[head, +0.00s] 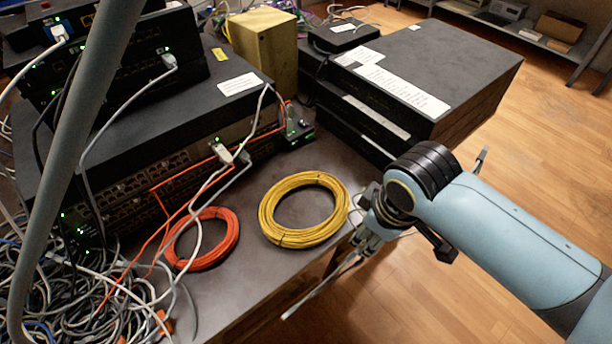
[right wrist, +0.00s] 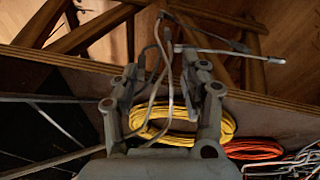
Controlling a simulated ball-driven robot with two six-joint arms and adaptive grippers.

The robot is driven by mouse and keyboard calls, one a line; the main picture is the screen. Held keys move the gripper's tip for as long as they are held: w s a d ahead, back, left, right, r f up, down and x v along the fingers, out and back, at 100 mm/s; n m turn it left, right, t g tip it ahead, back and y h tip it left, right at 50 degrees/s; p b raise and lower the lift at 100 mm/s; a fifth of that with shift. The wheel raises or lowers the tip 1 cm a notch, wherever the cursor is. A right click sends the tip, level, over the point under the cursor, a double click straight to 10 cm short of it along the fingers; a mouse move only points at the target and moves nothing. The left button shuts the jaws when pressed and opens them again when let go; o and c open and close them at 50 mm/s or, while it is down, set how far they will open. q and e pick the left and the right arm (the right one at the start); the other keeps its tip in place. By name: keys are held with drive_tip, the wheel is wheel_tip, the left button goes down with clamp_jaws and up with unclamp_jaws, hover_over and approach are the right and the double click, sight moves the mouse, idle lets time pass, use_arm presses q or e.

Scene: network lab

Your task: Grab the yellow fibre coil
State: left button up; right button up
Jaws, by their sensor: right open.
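The yellow fibre coil (head: 300,238) lies flat on the dark tabletop near its front edge, right of the orange coil, in the head view. My right gripper (head: 362,240) is just right of the coil, apart from it, at the table's edge. My left gripper is in neither view.
The orange coil (head: 228,240) lies left of the yellow one. Stacked network devices (head: 145,175) with cables stand at left, a cable tangle (head: 75,300) at lower left. A dark equipment box (head: 470,60) and yellow block (head: 265,45) stand behind. Tabletop (head: 235,290) is bare in front.

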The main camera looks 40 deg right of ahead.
wheel_tip(320, 180, up, 6)
drive_tip(key=w+n+p, duration=0.1)
drive_tip(key=w, duration=0.1)
wheel_tip(320, 180, up, 4)
drive_tip(key=n+g+p, duration=0.2)
drive_tip(key=n+p, duration=0.1)
drive_tip(key=n, duration=1.4)
hover_over(279, 190)
drive_tip(key=shift+y, duration=0.4)
drive_tip(key=f, duration=0.3)
drive_tip(key=f+b, duration=0.1)
drive_tip(key=shift+w+d+f, duration=0.1)
drive_tip(key=shift+d+f, duration=0.05)
drive_tip(key=shift+d, duration=0.2)
drive_tip(key=f, duration=0.5)
drive_tip(key=shift+a+f+b, duration=0.2)
drive_tip(key=shift+a+b, duration=0.15)
clamp_jaws()
